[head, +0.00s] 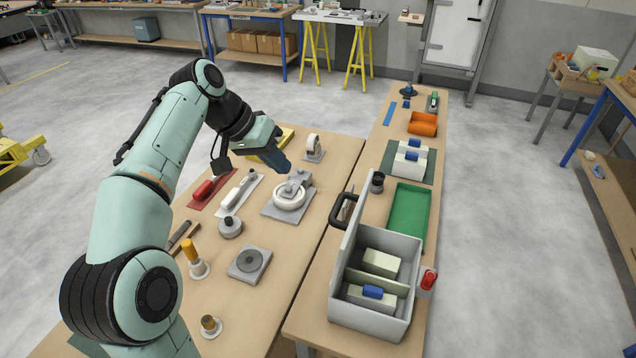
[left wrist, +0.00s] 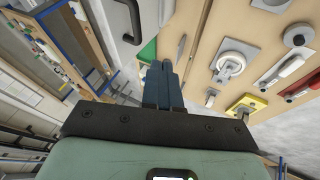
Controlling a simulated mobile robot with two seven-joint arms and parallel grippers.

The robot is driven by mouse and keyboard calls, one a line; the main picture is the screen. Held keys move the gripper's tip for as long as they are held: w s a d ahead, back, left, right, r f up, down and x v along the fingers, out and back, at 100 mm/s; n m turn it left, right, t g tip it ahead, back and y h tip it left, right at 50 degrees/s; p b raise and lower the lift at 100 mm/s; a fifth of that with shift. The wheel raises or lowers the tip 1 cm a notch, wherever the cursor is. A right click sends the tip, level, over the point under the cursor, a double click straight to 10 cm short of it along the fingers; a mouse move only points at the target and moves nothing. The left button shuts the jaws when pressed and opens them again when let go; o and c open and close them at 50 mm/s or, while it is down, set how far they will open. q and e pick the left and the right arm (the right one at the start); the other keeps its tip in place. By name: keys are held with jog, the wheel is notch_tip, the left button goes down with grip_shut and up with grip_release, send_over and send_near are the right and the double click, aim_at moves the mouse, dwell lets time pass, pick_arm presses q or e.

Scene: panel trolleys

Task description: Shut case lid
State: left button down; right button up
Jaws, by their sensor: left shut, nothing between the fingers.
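The grey case (head: 402,325) stands on the right bench, near its front end. Its lid (head: 347,242) stands up along the case's left side, so the case is open from above. A black handle (head: 338,212) sticks out from the lid's left face. Pale blocks and a blue-topped piece show inside. My left gripper (head: 284,167) is shut and empty, in the air over the left bench, left of the lid and apart from it. In the left wrist view its shut fingers (left wrist: 162,75) point towards the gap between benches, with the handle (left wrist: 132,20) at the top. My right gripper is not visible.
A white ring fixture (head: 289,197) is just below my left gripper. A grey plate with a disc (head: 249,263) and several tools lie on the left bench. A green tray (head: 409,213) and a black cylinder (head: 377,182) stand behind the case. A red-topped item (head: 428,280) is at its right.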

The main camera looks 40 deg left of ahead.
aim_at(342, 227)
pick_arm(q)
jog(key=w+d+f+b, duration=0.1)
jog(key=w+d+f, duration=0.4)
jog(key=f, duration=0.4)
jog(key=shift+w+d+f, duration=0.2)
jog(key=shift+w+d, duration=0.05)
jog(key=shift+d, duration=0.6)
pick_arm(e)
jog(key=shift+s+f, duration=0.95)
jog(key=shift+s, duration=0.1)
